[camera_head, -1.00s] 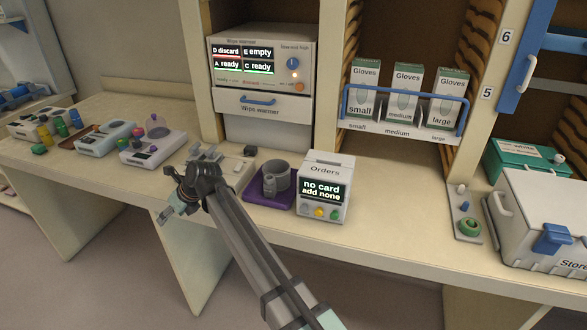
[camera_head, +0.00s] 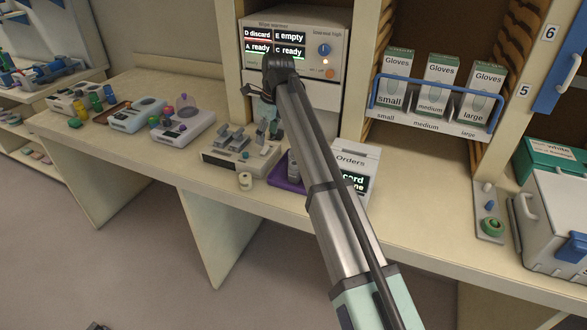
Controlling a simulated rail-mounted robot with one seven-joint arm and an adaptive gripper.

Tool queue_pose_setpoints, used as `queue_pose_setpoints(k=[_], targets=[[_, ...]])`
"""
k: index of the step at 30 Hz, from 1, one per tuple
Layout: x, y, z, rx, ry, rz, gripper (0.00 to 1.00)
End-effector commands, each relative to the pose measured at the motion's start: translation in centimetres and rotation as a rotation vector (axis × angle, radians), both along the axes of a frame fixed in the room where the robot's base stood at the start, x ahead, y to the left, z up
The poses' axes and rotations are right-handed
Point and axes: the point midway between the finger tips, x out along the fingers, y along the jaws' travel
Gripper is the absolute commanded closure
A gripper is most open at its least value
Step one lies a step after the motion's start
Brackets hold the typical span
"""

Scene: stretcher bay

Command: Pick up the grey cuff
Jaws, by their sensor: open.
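The grey cuff (camera_head: 293,166) stands on the purple mat (camera_head: 284,184) on the bench. Most of it is hidden behind my arm; only a strip of its left side shows. My gripper (camera_head: 258,103) is open, raised in front of the wipes warmer, above and to the left of the cuff in the picture. It is clear of the cuff, and its fingers look empty. The fingers are small and partly hidden by the dark wrist.
The Orders box (camera_head: 358,168) stands just right of the mat, partly behind my arm. A grey device with upright clips (camera_head: 240,150) is left of the mat. A small cream roll (camera_head: 245,181) sits near the bench front. The wipes warmer (camera_head: 336,72) stands behind.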

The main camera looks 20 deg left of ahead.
Motion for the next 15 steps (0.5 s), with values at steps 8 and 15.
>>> queue_pose_setpoints(k=[8,15], targets=[[4.5,-8.5,1.9,-0.206,0.020,0.059,0.33],[4.3,-8.9,-1.3,-0.214,0.023,0.063,0.33]])
